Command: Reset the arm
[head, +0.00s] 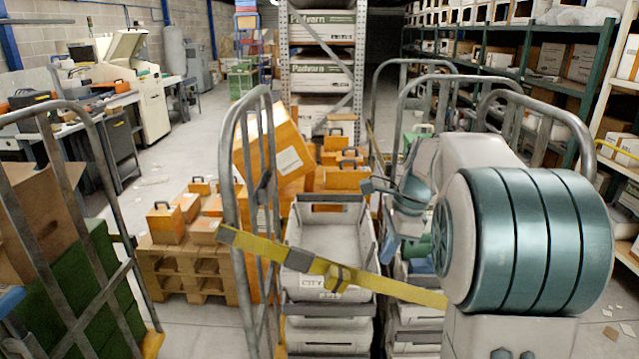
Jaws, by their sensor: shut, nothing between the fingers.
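My arm (470,160) fills the right side of the head view, with a large teal and white joint in front. It is bent, and its far end is over the middle of the picture, near the grey crates. My gripper (374,188) shows small and dark at that end, pointing left above the right edge of an open grey crate (325,258). It is shut with nothing held. Part of the wrist is hidden behind my own arm. I cannot tell how far the gripper is from the crate.
A yellow strap (330,272) crosses in front of the grey crate. Metal cage frames stand at left (105,190), centre (240,200) and behind my arm (445,82). Orange boxes (165,222) sit on a wooden pallet (190,270). Open floor (185,150) lies at back left.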

